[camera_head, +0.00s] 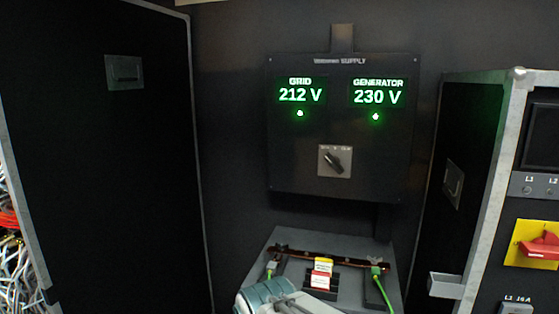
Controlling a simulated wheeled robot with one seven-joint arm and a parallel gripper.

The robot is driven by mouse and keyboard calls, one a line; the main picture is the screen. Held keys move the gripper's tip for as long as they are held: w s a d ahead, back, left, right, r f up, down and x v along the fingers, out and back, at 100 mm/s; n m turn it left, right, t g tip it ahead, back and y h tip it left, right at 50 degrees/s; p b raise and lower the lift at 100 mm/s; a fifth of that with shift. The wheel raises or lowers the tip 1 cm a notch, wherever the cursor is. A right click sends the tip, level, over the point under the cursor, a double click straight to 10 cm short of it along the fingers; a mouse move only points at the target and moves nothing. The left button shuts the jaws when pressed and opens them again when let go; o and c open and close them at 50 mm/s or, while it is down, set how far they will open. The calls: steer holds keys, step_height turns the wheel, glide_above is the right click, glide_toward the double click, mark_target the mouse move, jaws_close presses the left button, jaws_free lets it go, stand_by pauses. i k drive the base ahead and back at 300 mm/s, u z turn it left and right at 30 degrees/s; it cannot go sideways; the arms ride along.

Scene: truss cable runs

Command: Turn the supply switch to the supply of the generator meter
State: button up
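The supply switch (334,162) is a dark knob on a small grey plate, low in the middle of a black supply panel (290,180) on the back wall. The knob's handle slants from upper left to lower right. The tiny labels above it are too small to read surely. The generator meter (376,97), at the panel's upper right, reads 230 V in green. The grid meter (300,95), at upper left, reads 212 V. A green lamp glows under each. A teal and white part of my arm shows at the bottom edge, below the panel; my gripper's fingers are not visible.
Below the panel, a grey box (262,255) carries a copper bar (330,257), green cables (382,288) and a yellow-and-red labelled block (322,270). Black cabinets stand left (100,150) and right (465,130). A red switch (541,246) is at the far right.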

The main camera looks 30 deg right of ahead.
mark_target(334, 162)
steer(key=z, duration=0.35)
steer(key=i, duration=0.95)
steer(key=z, duration=0.55)
